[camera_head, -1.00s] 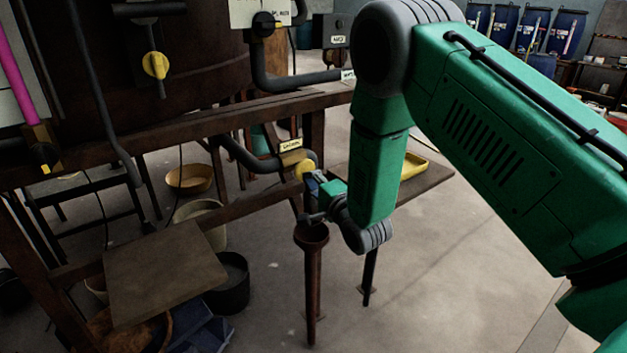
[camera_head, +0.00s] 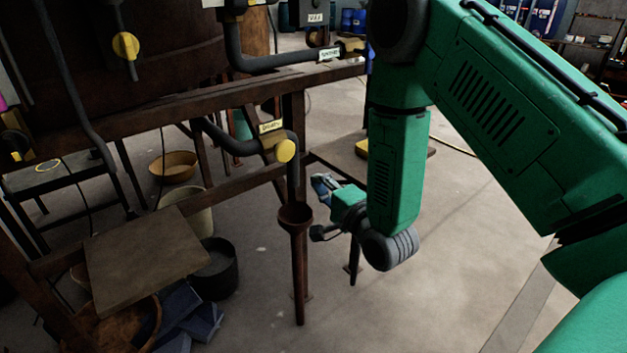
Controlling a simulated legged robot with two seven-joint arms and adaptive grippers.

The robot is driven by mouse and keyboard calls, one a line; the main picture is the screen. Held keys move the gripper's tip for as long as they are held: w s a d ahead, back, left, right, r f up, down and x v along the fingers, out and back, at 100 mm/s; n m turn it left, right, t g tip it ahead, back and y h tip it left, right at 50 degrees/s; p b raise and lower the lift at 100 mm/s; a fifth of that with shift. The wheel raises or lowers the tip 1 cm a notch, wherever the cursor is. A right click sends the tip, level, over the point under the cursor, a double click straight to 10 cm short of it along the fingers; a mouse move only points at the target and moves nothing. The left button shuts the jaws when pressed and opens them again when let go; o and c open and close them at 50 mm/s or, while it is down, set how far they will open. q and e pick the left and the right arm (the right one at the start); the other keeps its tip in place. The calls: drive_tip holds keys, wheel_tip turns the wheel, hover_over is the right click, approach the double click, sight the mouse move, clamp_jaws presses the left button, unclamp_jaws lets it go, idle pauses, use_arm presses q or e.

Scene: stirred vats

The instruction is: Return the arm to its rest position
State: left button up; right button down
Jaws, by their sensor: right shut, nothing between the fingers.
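My right arm is green and comes in from the right, with its elbow high at the top of the view. Its right gripper (camera_head: 318,208) is at the lower end of the forearm, shut and empty. It hangs just right of the rusty funnel-topped standpipe (camera_head: 297,216), apart from the yellow knob (camera_head: 285,151) on the labelled drain pipe (camera_head: 240,144). The fingertips are small and partly dark in the picture. My left gripper does not show.
A rusty vat (camera_head: 150,60) stands on a beam frame (camera_head: 200,118) at left. A brown board (camera_head: 147,258), a dark bucket (camera_head: 216,270) and a tan basin (camera_head: 174,165) are low at left. A low platform (camera_head: 343,150) is behind the forearm. Floor at lower right is open.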

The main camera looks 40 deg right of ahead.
drive_tip(key=shift+a, duration=0.2)
drive_tip(key=s+a+f+n+g, duration=0.2)
drive_tip(key=s+f+n+g, duration=0.35)
drive_tip(key=f, duration=0.35)
drive_tip(key=s+a+f+n+g, duration=0.3)
drive_tip(key=s+f+n+g, duration=0.1)
drive_tip(key=s+f, duration=0.4)
drive_tip(key=s+a+f+n+g, duration=0.1)
drive_tip(key=s+f+n+g, duration=0.3)
drive_tip(key=s, duration=0.5)
drive_tip(key=s+a+f+n+g, duration=0.1)
drive_tip(key=s+f+n+g, duration=0.3)
drive_tip(key=s, duration=0.5)
drive_tip(key=shift+s+f+n, duration=0.2)
drive_tip(key=shift+s+n, duration=0.2)
drive_tip(key=shift+n, duration=0.25)
drive_tip(key=shift+w, duration=0.15)
